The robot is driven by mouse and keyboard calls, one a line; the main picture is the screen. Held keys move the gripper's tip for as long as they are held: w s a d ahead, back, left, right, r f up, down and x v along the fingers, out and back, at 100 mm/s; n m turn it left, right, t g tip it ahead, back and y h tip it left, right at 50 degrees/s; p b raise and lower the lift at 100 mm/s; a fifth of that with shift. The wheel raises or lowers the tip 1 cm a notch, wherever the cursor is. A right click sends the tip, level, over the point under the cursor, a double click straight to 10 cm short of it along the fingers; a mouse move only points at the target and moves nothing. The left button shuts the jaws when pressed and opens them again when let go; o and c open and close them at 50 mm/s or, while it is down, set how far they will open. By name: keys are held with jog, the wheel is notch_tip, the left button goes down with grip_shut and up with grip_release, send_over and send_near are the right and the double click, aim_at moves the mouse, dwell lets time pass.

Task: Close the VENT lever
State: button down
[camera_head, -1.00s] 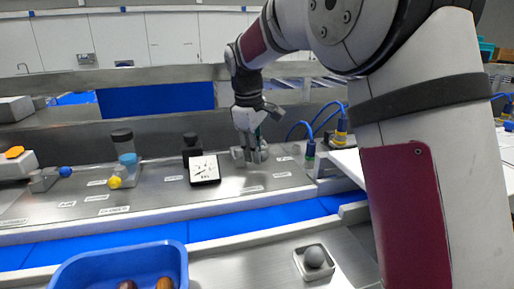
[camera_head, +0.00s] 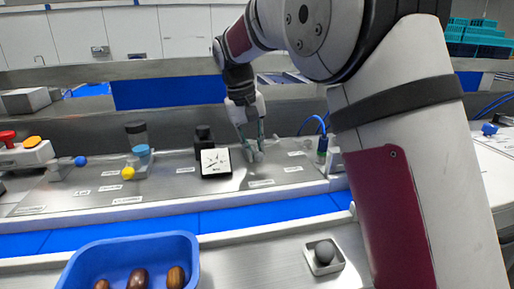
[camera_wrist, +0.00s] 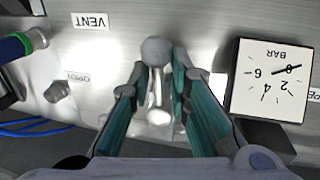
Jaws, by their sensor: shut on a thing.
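A grey lever with a round knob (camera_wrist: 157,50) stands on the steel panel beside these labels. My gripper (camera_wrist: 156,72) has its two teal fingers on either side of the lever, shut on it just below the knob; the exact contact is hard to see. In the head view my gripper (camera_head: 252,148) points down at the panel, right of the dial gauge (camera_head: 215,162), and largely hides the lever.
The square gauge also shows close beside the fingers in the wrist view (camera_wrist: 270,80). A blue-topped fitting (camera_head: 322,145) stands to the right. Yellow (camera_head: 128,173) and blue (camera_head: 80,161) knobs are further left. A blue tray of dates (camera_head: 190,250) is in front.

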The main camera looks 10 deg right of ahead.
jog(key=shift+s+a+r+m, duration=0.1)
jog(key=shift+a+m, duration=0.1)
jog(key=shift+m, duration=0.1)
dwell(0.4)
jog(key=c, duration=1.4)
grip_release()
notch_tip(320, 180, up, 12)
jog(key=a, duration=0.2)
jog(key=shift+a, duration=0.15)
